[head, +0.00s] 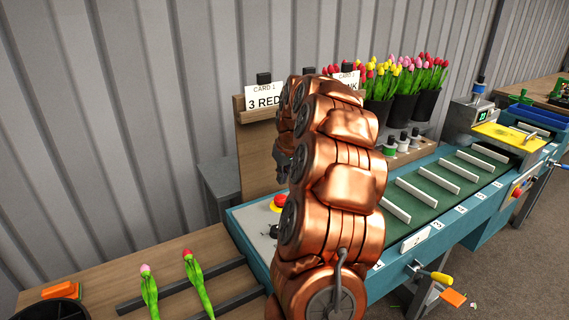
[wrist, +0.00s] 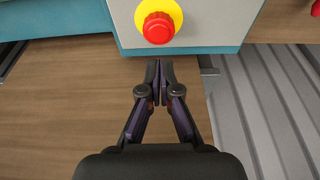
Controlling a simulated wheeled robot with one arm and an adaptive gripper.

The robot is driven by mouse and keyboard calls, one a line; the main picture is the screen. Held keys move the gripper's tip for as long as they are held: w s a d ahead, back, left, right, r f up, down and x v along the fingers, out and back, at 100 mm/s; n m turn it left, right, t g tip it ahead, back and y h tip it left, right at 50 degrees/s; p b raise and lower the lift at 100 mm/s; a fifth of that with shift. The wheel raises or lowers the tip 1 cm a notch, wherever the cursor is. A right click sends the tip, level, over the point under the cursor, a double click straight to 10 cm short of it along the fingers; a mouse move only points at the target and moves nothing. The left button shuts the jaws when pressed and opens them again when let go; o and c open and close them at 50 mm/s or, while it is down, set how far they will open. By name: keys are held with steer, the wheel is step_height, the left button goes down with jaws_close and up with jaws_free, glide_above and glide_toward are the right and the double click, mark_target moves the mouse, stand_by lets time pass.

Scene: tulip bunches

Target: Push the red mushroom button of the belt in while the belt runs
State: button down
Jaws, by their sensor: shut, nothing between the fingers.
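The red mushroom button (head: 279,201) sits at the left end of the teal belt frame, partly beside my copper arm in the head view. In the wrist view the red button (wrist: 158,29) shows whole on its yellow collar, on a pale grey plate. My gripper (wrist: 158,68) is shut and empty, with its fingertips just below the button in the picture and apart from it.
A wooden card board (head: 252,160) stands behind the button. Two tulips (head: 196,280) lie across dark rails on the wooden table at the left. Buckets of tulips (head: 402,105) stand behind the belt. A yellow-topped machine (head: 497,136) stands at the far right.

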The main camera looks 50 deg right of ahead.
mark_target(281, 199)
steer(key=x, duration=0.1)
steer(key=p+x, duration=0.1)
steer(key=x, duration=0.1)
steer(key=s+x, duration=0.1)
steer(key=x, duration=0.1)
steer(key=shift+w+f, duration=0.1)
steer(key=shift+f, duration=0.3)
steer(key=shift+a+f+b, duration=0.1)
steer(key=shift+f+b, duration=0.6)
steer(key=shift+f, duration=0.2)
steer(key=shift+a+f, duration=0.15)
steer(key=shift+f, duration=0.25)
steer(key=shift+r, duration=0.55)
steer(key=w+d+b+v, duration=0.1)
steer(key=b+v, duration=0.1)
steer(key=v, duration=1.2)
steer(key=shift+a+r, duration=0.15)
